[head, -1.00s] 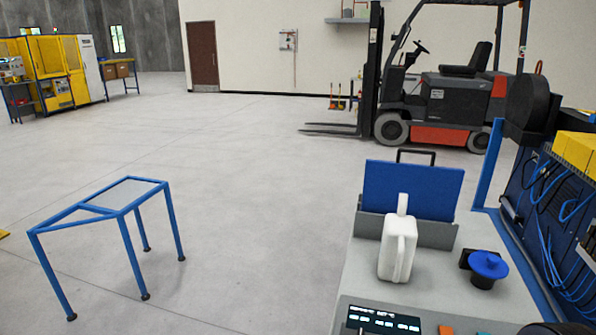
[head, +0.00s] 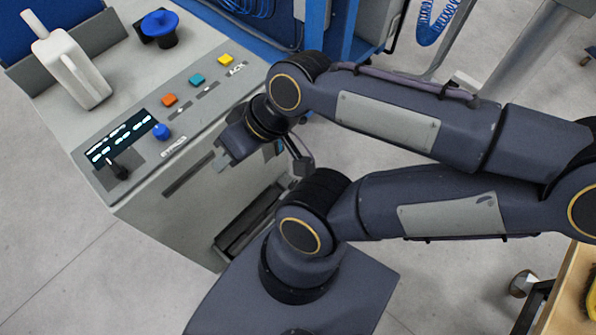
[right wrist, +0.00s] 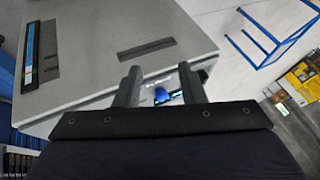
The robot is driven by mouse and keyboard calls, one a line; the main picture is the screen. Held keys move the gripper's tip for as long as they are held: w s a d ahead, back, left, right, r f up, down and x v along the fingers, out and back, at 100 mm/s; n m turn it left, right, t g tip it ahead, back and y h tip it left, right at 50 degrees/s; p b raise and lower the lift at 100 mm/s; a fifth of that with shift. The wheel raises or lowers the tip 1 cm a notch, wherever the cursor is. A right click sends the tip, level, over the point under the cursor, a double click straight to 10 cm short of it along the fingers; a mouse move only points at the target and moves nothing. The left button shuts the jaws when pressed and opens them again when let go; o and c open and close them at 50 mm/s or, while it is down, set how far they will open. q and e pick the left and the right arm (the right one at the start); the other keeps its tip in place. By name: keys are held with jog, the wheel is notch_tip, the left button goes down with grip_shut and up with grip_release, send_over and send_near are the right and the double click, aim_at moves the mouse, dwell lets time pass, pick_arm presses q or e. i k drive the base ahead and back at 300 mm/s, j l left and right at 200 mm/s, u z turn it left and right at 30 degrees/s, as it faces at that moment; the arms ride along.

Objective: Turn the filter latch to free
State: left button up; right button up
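The grey machine (head: 135,225) stands at the left of the head view. Its top panel carries a small display, a black lever (head: 118,170) and a blue knob (head: 162,130) above printed lettering. I cannot tell which part is the filter latch. My right gripper (head: 226,158) is by the machine's front edge, right of the blue knob; its fingers are small and partly hidden here. In the right wrist view the two fingers (right wrist: 160,88) are apart with nothing held, and the blue knob (right wrist: 164,97) shows beyond and between them. My left gripper is out of view.
Orange, teal and yellow buttons (head: 197,80) line the panel. A white jug (head: 75,65) and a blue-capped part (head: 160,28) stand farther back on the machine. A blue frame stand (right wrist: 262,42) stands on the floor. A wooden surface (head: 560,300) is at lower right.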

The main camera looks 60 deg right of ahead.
aim_at(292, 185)
jog(key=z, duration=1.8)
jog(key=l+u, duration=0.2)
jog(key=u, duration=0.25)
jog(key=i+l+u, duration=0.1)
jog(key=u, duration=0.35)
jog(key=l+u, duration=0.25)
jog(key=u, duration=0.2)
